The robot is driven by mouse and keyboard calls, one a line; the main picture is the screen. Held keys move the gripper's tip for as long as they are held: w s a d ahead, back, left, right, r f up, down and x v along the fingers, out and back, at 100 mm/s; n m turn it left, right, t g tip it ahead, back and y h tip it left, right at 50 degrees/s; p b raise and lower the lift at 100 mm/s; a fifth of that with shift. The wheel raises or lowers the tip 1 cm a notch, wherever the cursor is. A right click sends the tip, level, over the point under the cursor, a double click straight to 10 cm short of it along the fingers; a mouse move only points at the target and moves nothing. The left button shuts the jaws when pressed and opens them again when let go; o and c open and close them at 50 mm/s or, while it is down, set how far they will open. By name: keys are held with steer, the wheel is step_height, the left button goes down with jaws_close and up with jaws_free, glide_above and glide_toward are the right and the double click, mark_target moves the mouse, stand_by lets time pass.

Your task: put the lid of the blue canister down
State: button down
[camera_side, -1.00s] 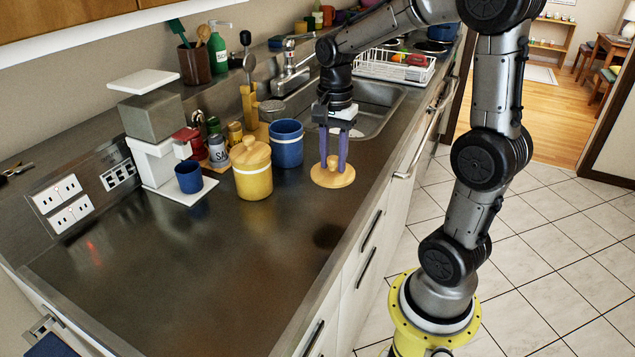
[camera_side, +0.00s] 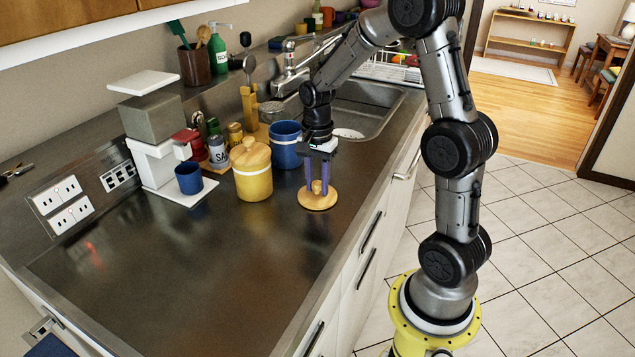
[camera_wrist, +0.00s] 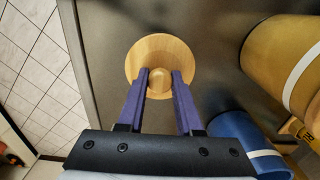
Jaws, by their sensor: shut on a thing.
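My gripper (camera_side: 317,187) is shut on the knob of a round wooden lid (camera_side: 318,202), fingers pointing down. The lid looks level, at or just above the bare counter in front of the canisters; I cannot tell whether it touches. In the wrist view the lid (camera_wrist: 160,47) lies between and beyond the purple fingers (camera_wrist: 161,76). The blue canister (camera_side: 286,152), with a white band, stands open-topped behind the lid to the left. Part of it shows at the lower right of the wrist view (camera_wrist: 238,132).
A yellow canister (camera_side: 253,182) with its wooden lid on stands left of my gripper. A coffee machine (camera_side: 155,150) with a blue mug (camera_side: 189,178) is further left. The sink (camera_side: 365,108) lies behind. The steel counter (camera_side: 190,270) is clear in front; its edge is to the right.

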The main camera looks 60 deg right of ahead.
mark_target(317, 183)
steer(key=shift+f, duration=0.1)
steer(key=c, duration=0.6)
jaws_free()
step_height(317, 183, up, 11)
steer(key=shift+s+a+r+n+t, duration=0.45)
steer(key=shift+s+a+n+t, duration=0.5)
steer(key=shift+s+a+n, duration=1.85)
steer(key=shift+s+a+r+n+t, duration=0.45)
steer(key=shift+s+a+n+t, duration=0.45)
steer(key=shift+s+a+n, duration=1.85)
steer(key=shift+s+a+r+n+t, duration=0.45)
steer(key=shift+s+a+n+t, duration=0.5)
steer(key=shift+s+a+n, duration=1.85)
steer(key=shift+w+d+n, duration=0.55)
steer(key=shift+d+n, duration=0.1)
steer(key=shift+d, duration=0.2)
